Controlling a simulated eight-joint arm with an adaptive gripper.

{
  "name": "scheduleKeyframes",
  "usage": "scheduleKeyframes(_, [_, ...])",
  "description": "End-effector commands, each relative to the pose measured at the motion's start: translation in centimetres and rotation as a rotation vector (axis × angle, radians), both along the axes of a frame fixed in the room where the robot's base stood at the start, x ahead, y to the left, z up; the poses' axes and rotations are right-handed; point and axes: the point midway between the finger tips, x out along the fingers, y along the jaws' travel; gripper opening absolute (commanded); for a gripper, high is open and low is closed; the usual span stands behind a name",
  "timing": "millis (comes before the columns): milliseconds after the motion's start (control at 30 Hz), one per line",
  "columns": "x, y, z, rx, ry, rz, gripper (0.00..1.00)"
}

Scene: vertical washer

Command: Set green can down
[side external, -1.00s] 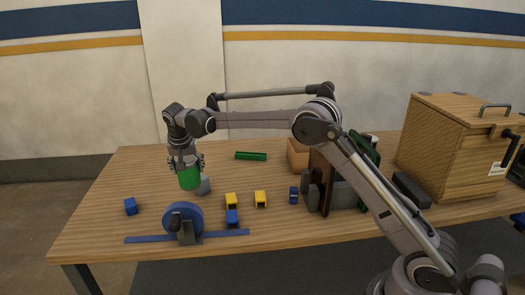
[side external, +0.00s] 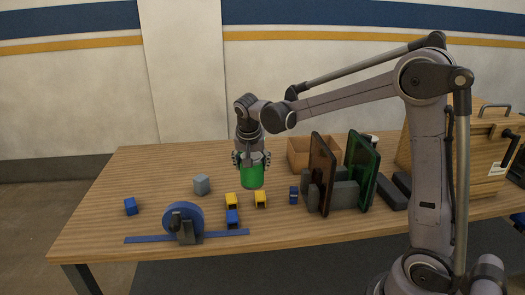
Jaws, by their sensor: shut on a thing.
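The green can (side external: 252,177) is upright in my gripper (side external: 251,160), whose fingers are closed around its upper part. The can is over the middle of the wooden table (side external: 150,170), just behind two yellow blocks (side external: 232,200) and (side external: 260,198). I cannot tell whether its base touches the table or hangs a little above it. The gripper points straight down.
A blue wheel (side external: 184,217) on a blue bar stands front left. A grey block (side external: 202,184) and blue cube (side external: 130,206) lie left. Brown (side external: 320,172) and green (side external: 361,172) upright panels stand right, with an open wooden box (side external: 297,153) behind. The back left table is clear.

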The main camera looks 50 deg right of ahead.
Motion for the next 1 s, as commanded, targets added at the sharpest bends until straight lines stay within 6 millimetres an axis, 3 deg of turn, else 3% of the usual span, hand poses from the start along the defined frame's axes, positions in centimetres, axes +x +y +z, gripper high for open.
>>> scheduleKeyframes(33, [-1.9,-0.4,-0.2,-0.001,0.0,-0.021,0.21])
scheduleKeyframes(200, [-6.7,-1.2,-0.9,-0.002,-0.001,-0.072,0.21])
scheduleKeyframes(400, [-9.9,-1.6,-1.6,-0.002,-0.001,-0.105,0.21])
scheduleKeyframes(1000, [-10.4,-1.6,-7.5,-0.002,-0.001,-0.112,0.21])
